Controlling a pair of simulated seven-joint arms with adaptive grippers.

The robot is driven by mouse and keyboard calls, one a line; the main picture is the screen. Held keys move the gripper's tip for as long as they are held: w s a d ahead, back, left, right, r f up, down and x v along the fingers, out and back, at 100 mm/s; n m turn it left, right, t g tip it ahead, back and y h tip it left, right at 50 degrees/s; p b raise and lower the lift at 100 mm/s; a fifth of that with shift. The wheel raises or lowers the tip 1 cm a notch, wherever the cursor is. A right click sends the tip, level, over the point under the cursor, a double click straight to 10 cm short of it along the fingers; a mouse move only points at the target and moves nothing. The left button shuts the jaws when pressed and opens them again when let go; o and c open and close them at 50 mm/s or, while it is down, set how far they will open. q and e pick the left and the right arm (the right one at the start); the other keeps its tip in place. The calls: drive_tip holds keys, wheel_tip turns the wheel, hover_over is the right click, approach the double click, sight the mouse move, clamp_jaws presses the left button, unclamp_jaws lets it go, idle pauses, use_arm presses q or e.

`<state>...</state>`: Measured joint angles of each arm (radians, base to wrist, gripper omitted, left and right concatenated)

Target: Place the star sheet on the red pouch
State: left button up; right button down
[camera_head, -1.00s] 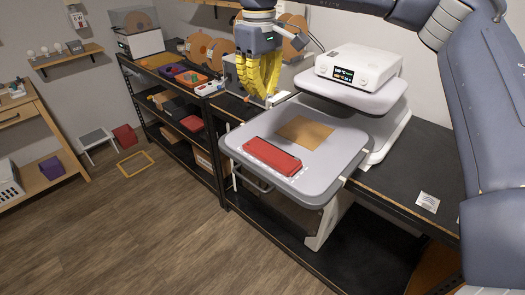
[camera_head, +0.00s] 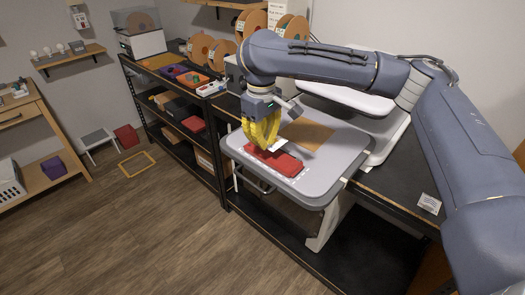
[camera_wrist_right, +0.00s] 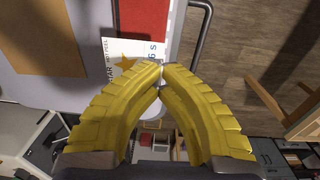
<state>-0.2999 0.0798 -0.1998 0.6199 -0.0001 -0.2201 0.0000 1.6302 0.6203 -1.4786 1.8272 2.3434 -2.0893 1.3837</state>
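The red pouch (camera_head: 284,164) lies on the grey platen of the heat press, toward its front edge; it also shows at the top of the right wrist view (camera_wrist_right: 140,16). My right gripper (camera_head: 266,146) has yellow fingers, pointing down over the pouch's left end. In the right wrist view its fingertips (camera_wrist_right: 160,68) meet on the edge of the star sheet (camera_wrist_right: 124,62), a white sheet with an orange star and print. The sheet overlaps the pouch in view; I cannot tell whether they touch. In the head view the sheet (camera_head: 277,147) is partly hidden. My left gripper is not seen.
A tan square (camera_head: 308,134) lies on the platen (camera_head: 333,160) behind the pouch. The press's upper plate (camera_head: 350,98) is swung aside to the right. A small white printed card (camera_head: 430,203) lies on the black bench. A shelf with spools and bins stands left.

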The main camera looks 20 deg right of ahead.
sight(263, 157)
drive_tip(key=shift+f, duration=1.85)
drive_tip(key=shift+f, duration=0.1)
drive_tip(key=c, duration=2.2)
unclamp_jaws()
drive_tip(key=c, duration=1.6)
unclamp_jaws()
wheel_tip(263, 157, up, 12)
drive_tip(key=shift+a, duration=0.15)
